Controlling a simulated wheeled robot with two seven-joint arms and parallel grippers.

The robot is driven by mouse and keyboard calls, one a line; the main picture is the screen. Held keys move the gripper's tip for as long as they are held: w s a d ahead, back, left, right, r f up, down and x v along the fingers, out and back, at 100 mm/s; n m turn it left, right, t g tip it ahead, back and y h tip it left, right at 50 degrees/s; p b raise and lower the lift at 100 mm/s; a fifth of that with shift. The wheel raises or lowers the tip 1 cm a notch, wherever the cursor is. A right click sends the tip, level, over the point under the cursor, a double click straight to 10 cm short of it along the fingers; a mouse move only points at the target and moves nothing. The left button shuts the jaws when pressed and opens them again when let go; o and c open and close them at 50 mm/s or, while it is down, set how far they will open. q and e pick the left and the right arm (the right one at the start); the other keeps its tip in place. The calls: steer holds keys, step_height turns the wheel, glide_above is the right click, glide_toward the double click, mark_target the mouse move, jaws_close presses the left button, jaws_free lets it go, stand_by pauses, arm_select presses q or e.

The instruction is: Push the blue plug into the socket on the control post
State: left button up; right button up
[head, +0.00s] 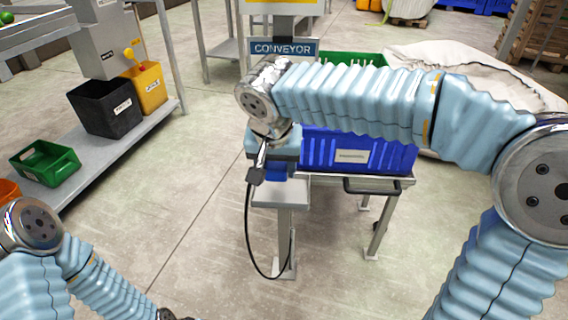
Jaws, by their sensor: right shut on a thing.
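The control post (284,225) stands near the middle, under a sign reading CONVEYOR. My right arm reaches in from the right, and its gripper (265,158) points down at the top of the post. It is shut on the blue plug, which is mostly hidden by the gripper. A dark cable end (255,176) shows at the gripper's left, and its black cable loops down beside the post. A blue part (277,171) shows beneath the gripper; I cannot tell whether it is plug or socket. The socket is not clearly visible. My left arm is low at the left; its gripper is out of view.
A blue crate (391,158) sits on a metal stand right behind the post. A green crate (345,58) is behind my right arm. A shelf (130,136) at left holds black, yellow and green bins. The floor left of the post is clear.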

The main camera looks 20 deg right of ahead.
steer(key=shift+w, duration=0.1)
steer(key=w, duration=0.1)
steer(key=w+d+p, duration=0.1)
steer(key=w, duration=0.1)
steer(key=w+d+p, duration=0.1)
steer(key=w, duration=0.1)
steer(key=shift+w, duration=0.15)
stand_by(0.3)
stand_by(2.0)
steer(key=shift+w+d, duration=0.3)
steer(key=shift+w, duration=0.25)
stand_by(0.4)
steer(key=o, duration=1.1)
steer(key=shift+o, duration=0.2)
